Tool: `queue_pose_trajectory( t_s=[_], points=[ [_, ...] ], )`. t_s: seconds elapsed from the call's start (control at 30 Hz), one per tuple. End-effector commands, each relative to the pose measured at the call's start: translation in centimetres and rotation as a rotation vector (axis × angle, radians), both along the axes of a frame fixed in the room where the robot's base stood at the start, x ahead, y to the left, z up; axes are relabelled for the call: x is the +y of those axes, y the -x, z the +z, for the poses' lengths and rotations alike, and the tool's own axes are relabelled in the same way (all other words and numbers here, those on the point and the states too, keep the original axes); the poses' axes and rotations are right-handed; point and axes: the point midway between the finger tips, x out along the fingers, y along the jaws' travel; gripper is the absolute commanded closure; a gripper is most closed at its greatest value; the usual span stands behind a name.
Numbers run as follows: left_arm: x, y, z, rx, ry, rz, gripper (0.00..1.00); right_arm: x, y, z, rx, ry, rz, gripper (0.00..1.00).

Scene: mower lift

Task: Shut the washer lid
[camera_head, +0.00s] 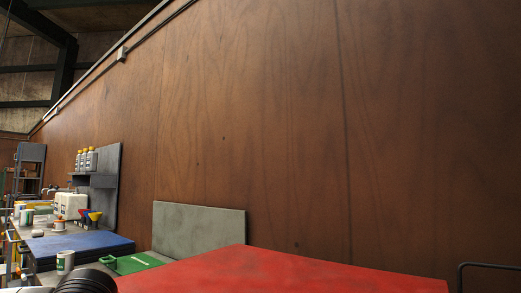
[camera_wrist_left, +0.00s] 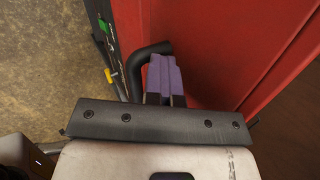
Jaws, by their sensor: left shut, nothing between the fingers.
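A broad red panel (camera_head: 285,270), which looks like the washer lid, fills the bottom of the head view. Its angle is hard to tell there. In the left wrist view a red surface (camera_wrist_left: 205,45) lies beyond my fingers, with a raised red edge to its right. A black bent bar handle (camera_wrist_left: 140,58) is on its left side. My left gripper (camera_wrist_left: 164,65) has its purple fingers shut together with nothing between them. The fingertips are right beside the handle's bend; I cannot tell whether they touch it. My right gripper is in neither view.
A wooden wall (camera_head: 270,120) rises behind. At the left stand a grey upright panel (camera_head: 200,232), a green tray (camera_head: 135,262), a blue stack (camera_head: 80,246) and a bench with bottles and cups. A dark tube frame (camera_head: 488,265) is at the right. Bare floor (camera_wrist_left: 45,60) shows at left.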

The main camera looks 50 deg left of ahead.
Motion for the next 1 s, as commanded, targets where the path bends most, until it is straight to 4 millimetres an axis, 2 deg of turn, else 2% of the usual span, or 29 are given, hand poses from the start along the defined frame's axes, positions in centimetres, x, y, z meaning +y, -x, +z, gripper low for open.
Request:
queue_pose_trajectory(
  t_s=[0.03, 0.33, 0.47, 0.67, 1.0],
  points=[
    [0.1, 0.1, -2.2, 0.052, 0.01, 0.002, 1.0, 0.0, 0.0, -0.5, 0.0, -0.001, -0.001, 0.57],
    [0.1, 0.1, -1.9, 0.051, 0.01, 0.003, 1.0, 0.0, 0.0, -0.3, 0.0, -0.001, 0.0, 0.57],
    [-0.1, 0.2, -0.3, 0.042, 0.008, 0.003, 1.0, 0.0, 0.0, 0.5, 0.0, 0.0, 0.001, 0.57],
    [-0.5, 0.7, 4.2, 0.008, -0.001, 0.005, 1.0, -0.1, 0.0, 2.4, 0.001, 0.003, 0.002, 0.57],
    [-2.1, 6.1, 7.5, 0.0, -0.004, 0.006, 1.0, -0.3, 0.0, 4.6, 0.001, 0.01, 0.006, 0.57]
  ],
)
